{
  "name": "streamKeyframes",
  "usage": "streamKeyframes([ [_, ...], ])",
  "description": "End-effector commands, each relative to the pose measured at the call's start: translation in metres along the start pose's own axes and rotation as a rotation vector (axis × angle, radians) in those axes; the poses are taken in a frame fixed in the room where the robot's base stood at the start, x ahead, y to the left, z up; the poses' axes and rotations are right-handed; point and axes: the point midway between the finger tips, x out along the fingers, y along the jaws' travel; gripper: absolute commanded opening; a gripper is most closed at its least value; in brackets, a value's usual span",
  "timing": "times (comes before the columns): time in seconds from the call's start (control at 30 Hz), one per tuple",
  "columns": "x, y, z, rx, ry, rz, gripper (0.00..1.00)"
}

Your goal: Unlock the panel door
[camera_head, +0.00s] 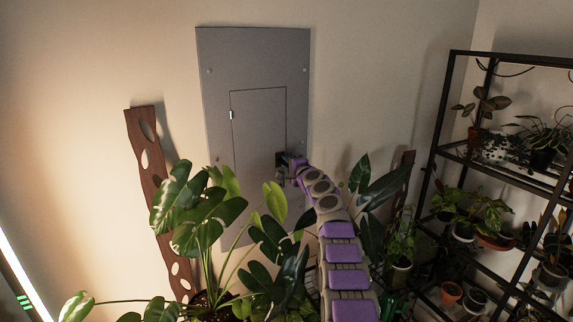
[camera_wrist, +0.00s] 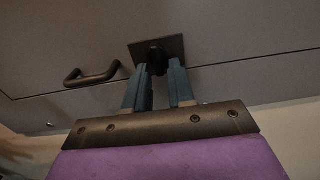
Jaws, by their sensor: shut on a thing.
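The grey panel (camera_head: 255,70) is on the wall, with a smaller panel door (camera_head: 258,125) outlined in it. The door looks closed, flush with the panel. In the wrist view a dark latch knob (camera_wrist: 157,57) stands on a square plate (camera_wrist: 172,46) by the door's edge, and a dark bar handle (camera_wrist: 92,75) is to its left. My gripper (camera_wrist: 160,74) has its two fingers on either side of the knob, shut on it. In the head view my gripper (camera_head: 284,160) is at the door's right edge; the latch is mostly hidden there.
A large leafy plant (camera_head: 190,205) stands in front of the panel's lower part, close to my arm. A brown board with holes (camera_head: 155,185) leans on the wall at left. A black shelf rack (camera_head: 445,105) with potted plants stands at right.

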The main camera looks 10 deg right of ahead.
Motion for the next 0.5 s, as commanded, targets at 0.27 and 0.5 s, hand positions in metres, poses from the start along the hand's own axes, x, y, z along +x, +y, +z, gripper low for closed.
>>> streamKeyframes([
  [0.27, -0.0006, 0.0021, -0.0026, 0.000, 0.003, 0.003, 0.35],
  [0.5, -0.0001, 0.0009, 0.0002, -0.002, 0.001, 0.002, 0.35],
])
